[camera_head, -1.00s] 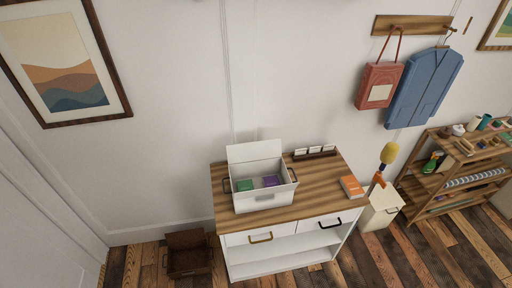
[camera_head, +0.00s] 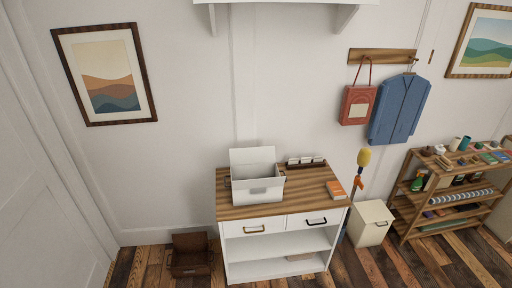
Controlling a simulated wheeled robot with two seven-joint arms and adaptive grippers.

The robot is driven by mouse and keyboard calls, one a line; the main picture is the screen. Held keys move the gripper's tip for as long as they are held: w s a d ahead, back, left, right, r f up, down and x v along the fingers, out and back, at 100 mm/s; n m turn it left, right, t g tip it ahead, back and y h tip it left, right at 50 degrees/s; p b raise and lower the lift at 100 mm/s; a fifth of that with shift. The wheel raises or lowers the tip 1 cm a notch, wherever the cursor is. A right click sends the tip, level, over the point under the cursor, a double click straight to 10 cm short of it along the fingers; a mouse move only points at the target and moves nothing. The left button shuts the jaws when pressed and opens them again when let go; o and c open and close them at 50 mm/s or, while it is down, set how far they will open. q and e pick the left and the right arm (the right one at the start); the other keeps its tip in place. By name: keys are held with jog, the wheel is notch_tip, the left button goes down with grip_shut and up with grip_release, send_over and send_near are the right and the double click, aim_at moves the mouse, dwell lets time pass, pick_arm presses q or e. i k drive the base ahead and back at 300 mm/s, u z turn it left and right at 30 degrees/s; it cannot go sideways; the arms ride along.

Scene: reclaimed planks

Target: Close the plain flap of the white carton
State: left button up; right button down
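The white carton (camera_head: 256,189) stands on the left part of the wooden top of a white cabinet (camera_head: 307,200). Its plain flap (camera_head: 252,156) stands up at the back, so the carton is open. A grey label is on its front and a dark handle shows at its left side. The carton's contents are hidden from this angle. Neither of my grippers is in view.
An orange book (camera_head: 336,190) and a dark card holder (camera_head: 305,163) share the cabinet top. A brown crate (camera_head: 190,254) stands on the floor at left. A cream bin (camera_head: 370,223), a yellow-headed duster (camera_head: 364,158) and a shelf rack (camera_head: 450,190) stand at right.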

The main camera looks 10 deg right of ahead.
aim_at(257, 155)
jog(key=z, duration=0.6)
jog(key=i, duration=0.65)
jog(key=z, duration=0.5)
jog(key=i, duration=0.7)
jog(key=u, duration=0.3)
